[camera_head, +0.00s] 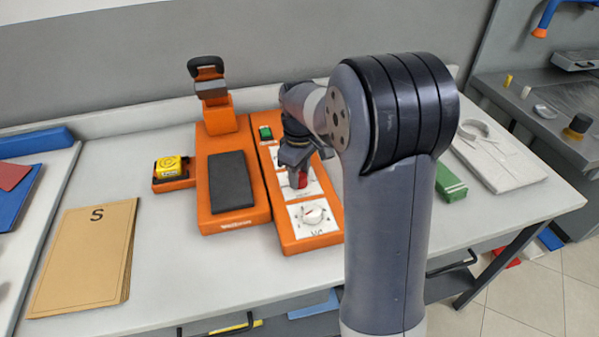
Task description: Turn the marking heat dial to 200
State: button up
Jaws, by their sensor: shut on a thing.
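The orange control box (277,208) stands on the table beside the orange press with a black pad. A white dial (313,216) with a red pointer sits on its near panel, uncovered. A red knob (301,180) sits on the panel behind it. My gripper (299,174) points down over this panel, shut on the red knob. My arm and gripper hide part of the box. The labels and scale numbers are too small to read, so I cannot tell the settings or which dial is marking heat.
The orange press (206,200) stands left of the box. A green block (450,184) and folded white cloth (500,160) lie right of my arm.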

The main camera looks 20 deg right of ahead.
jog(key=m+p, duration=0.1)
jog(key=m, duration=0.5)
jog(key=shift+r+p, duration=0.1)
jog(key=shift+p, duration=0.25)
jog(key=m+p, duration=0.1)
jog(key=m, duration=1.1)
jog(key=shift+p, duration=0.35)
jog(key=m, duration=0.5)
jog(key=shift+m, duration=0.3)
jog(key=o, duration=1)
